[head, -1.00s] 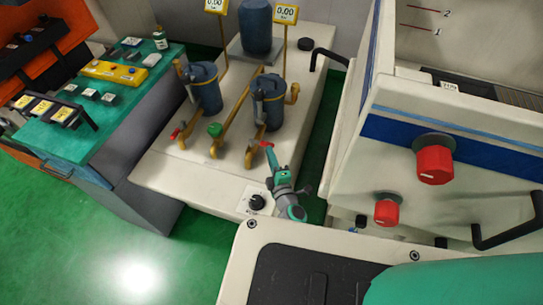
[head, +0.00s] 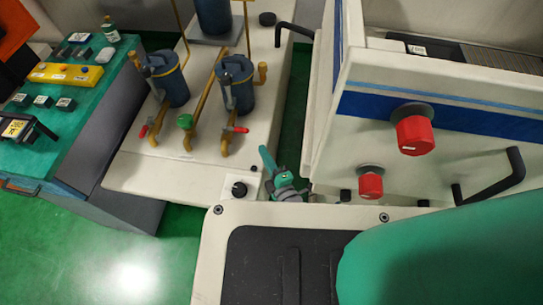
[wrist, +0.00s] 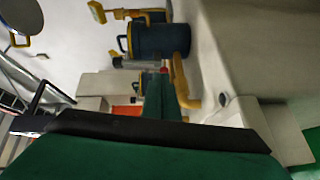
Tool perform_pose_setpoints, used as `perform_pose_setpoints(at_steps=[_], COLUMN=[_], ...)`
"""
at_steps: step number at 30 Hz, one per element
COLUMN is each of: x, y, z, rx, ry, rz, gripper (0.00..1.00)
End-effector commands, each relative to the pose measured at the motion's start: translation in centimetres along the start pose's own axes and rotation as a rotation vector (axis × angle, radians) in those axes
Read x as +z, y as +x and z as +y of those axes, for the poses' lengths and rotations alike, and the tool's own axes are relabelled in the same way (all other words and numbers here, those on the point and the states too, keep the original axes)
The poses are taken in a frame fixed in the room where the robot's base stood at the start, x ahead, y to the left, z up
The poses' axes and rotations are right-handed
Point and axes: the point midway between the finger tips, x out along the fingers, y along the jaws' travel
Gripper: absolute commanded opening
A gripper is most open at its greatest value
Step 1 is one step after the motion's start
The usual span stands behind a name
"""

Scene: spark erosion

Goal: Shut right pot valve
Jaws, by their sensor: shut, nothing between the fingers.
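The right pot (head: 236,85) is a blue canister with yellow pipes on a pale bench. Its red valve lever (head: 235,129) sits crosswise on the yellow pipe below, its free end pointing right. My gripper (head: 264,151) is shut and empty, its green fingers pointing up, to the right of and below the lever, with a gap between in the head view. In the wrist view, the green fingers (wrist: 157,92) reach toward a blue pot (wrist: 160,40). A small red part (wrist: 164,70), likely the lever, shows just beyond their tips; contact cannot be told there.
The left pot (head: 166,80) has its own red lever (head: 144,131). A green knob (head: 185,121) is between the two valves. A black dial (head: 239,189) is on the bench front. A white cabinet with red knobs (head: 414,134) stands close on the right.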

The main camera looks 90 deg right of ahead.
Motion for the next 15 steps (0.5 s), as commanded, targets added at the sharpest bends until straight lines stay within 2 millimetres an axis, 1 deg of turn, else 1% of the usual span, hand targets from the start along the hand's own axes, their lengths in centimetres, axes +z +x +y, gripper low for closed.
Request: perform_pose_setpoints(at_steps=[1, 6, 15], x=[0.6, 1.6, 1.9], y=[-0.6, -1.6, -1.8], z=[0.1, 0.3, 0.3], rx=[-0.001, 0.000, 0.000], ry=[-0.001, -0.001, 0.000], rz=[-0.003, -0.001, 0.001], gripper=[0.00, 0.00, 0.00])
